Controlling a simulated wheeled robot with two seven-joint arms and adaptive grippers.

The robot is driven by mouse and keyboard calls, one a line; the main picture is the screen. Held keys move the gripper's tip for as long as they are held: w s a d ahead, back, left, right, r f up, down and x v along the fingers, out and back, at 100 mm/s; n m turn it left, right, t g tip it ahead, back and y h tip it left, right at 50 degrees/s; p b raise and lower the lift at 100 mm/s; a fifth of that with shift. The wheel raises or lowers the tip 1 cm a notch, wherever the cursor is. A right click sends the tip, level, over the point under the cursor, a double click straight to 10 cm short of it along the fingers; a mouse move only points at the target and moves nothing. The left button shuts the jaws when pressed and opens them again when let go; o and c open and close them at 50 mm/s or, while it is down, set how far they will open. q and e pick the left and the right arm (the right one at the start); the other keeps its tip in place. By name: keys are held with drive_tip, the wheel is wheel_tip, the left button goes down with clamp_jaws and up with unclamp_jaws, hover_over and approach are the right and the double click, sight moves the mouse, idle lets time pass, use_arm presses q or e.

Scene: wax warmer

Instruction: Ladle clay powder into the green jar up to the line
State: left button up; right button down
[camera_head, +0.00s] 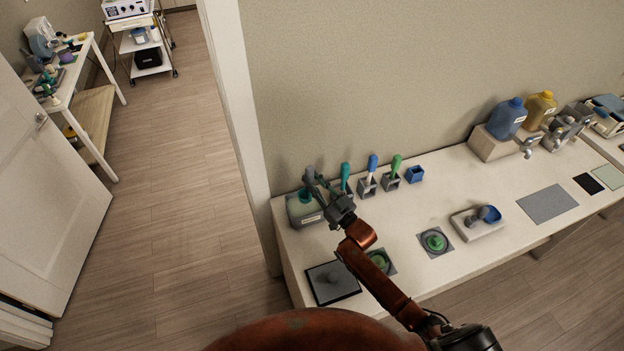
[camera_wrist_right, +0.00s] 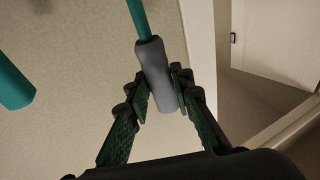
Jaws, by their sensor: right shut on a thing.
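My right gripper (camera_head: 326,190) is shut on a grey handle with a teal rod, which I take to be the ladle (camera_wrist_right: 155,75). In the head view it is over a bin (camera_head: 293,213) at the table's left end, with pale green contents that look like the clay powder. The ladle's far end cannot be made out. Two round green vessels sit on grey mats: one (camera_head: 378,261) partly behind my right arm, the other (camera_head: 435,241) to its right. I cannot tell which is the green jar, and no fill line can be read. My left gripper is out of view.
Upright tools with teal (camera_head: 345,172), blue (camera_head: 372,163) and green (camera_head: 396,163) handles stand in holders behind. A dark pad (camera_head: 345,293) lies at the front left. A white tray (camera_head: 470,232) and large jugs (camera_head: 507,120) are further right. A grey mat (camera_head: 548,204) is bare.

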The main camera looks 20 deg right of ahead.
sight(312, 173)
wheel_tip(312, 173, down, 8)
drive_tip(key=b, duration=0.5)
drive_tip(key=shift+b, duration=0.4)
drive_tip(key=shift+f, duration=0.15)
idle(0.8)
drive_tip(key=shift+r+p, duration=5.2)
drive_tip(key=shift+r, duration=0.95)
drive_tip(key=shift+f, duration=0.1)
drive_tip(key=shift+a, duration=0.15)
